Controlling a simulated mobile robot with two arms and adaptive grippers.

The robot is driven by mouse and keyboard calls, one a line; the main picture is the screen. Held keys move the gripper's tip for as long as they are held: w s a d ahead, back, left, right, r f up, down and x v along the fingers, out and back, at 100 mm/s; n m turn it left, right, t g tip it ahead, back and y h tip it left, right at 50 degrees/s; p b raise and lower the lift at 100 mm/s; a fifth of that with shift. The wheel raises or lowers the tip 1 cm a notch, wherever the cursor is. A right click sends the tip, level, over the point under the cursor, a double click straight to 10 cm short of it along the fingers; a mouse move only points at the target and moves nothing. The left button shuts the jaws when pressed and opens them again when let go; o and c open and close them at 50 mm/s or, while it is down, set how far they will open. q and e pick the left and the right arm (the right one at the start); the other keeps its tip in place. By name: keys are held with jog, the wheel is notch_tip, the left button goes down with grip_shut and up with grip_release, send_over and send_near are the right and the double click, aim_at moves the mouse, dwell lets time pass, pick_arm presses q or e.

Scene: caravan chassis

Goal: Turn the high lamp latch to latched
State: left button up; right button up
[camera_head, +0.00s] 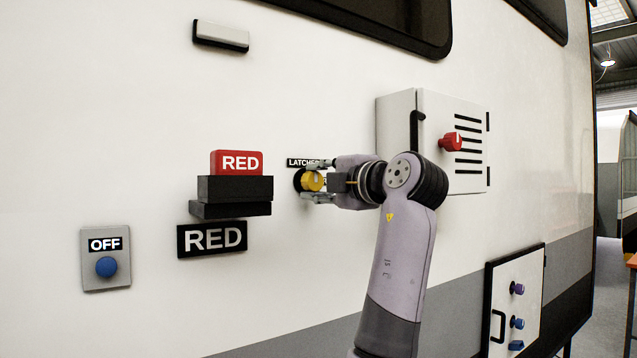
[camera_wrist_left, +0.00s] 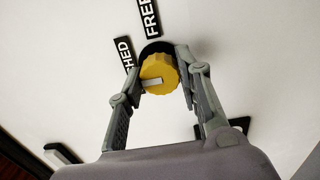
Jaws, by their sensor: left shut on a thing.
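The high lamp latch is a yellow round knob (camera_head: 312,181) on a black base on the white caravan wall. In the head view, a "LATCHED" label (camera_head: 302,162) sits just above it, partly covered by my gripper. My left gripper (camera_head: 321,180) is shut on the knob, one finger on each side. In the left wrist view the yellow knob (camera_wrist_left: 159,73) is between the fingers (camera_wrist_left: 160,74). Its pale pointer mark lies toward the left there. The partly cut-off "LATCHED" label (camera_wrist_left: 126,54) is at its upper left and the "FREE" label (camera_wrist_left: 149,18) above.
A black block with a red "RED" cap (camera_head: 236,162) juts out left of the latch. A grey box with a red knob (camera_head: 450,142) stands out on the right. An "OFF" switch panel (camera_head: 106,258) is lower left, and a panel with several knobs (camera_head: 516,300) lower right.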

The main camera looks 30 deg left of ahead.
pick_arm(q)
jog(key=shift+f, duration=0.1)
jog(key=o, duration=1.2)
jog(key=v, duration=1.2)
